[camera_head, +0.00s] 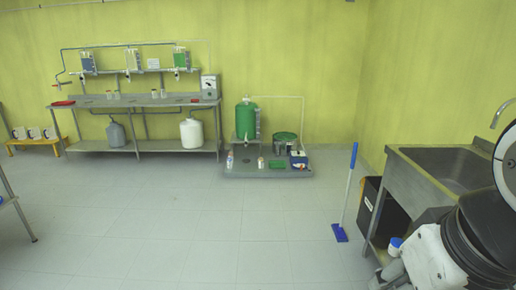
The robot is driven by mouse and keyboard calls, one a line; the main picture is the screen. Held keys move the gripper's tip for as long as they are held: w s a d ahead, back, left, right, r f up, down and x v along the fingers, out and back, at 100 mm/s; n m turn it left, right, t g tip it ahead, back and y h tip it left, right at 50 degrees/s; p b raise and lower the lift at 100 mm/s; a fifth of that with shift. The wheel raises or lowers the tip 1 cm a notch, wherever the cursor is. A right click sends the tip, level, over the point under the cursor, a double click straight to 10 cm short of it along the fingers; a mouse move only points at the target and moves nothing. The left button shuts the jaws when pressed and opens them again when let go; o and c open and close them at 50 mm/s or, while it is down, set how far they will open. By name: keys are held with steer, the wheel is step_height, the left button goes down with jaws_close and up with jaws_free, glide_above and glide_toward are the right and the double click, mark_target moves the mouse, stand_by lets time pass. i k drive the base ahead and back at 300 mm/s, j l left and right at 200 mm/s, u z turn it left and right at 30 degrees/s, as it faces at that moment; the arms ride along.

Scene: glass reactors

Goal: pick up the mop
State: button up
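The mop (347,193) stands nearly upright on the floor at the right of the view, left of the sink unit. It has a long white handle with a blue grip at the top and a flat blue head (340,232) on the tiles. My arm shows at the lower right edge, in front of the sink and apart from the mop. My gripper cannot be made out.
A metal sink unit (442,162) stands against the right wall, with a black box (385,213) under it. A steel workbench (135,101) and a low grey platform (240,171) with a green tank (246,118) stand at the back. The middle floor is clear.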

mark_target(339, 231)
steer(key=i, duration=1.85)
steer(key=i+z, duration=0.1)
steer(key=i, duration=0.75)
steer(key=i+j+z, duration=0.15)
steer(key=i, duration=0.65)
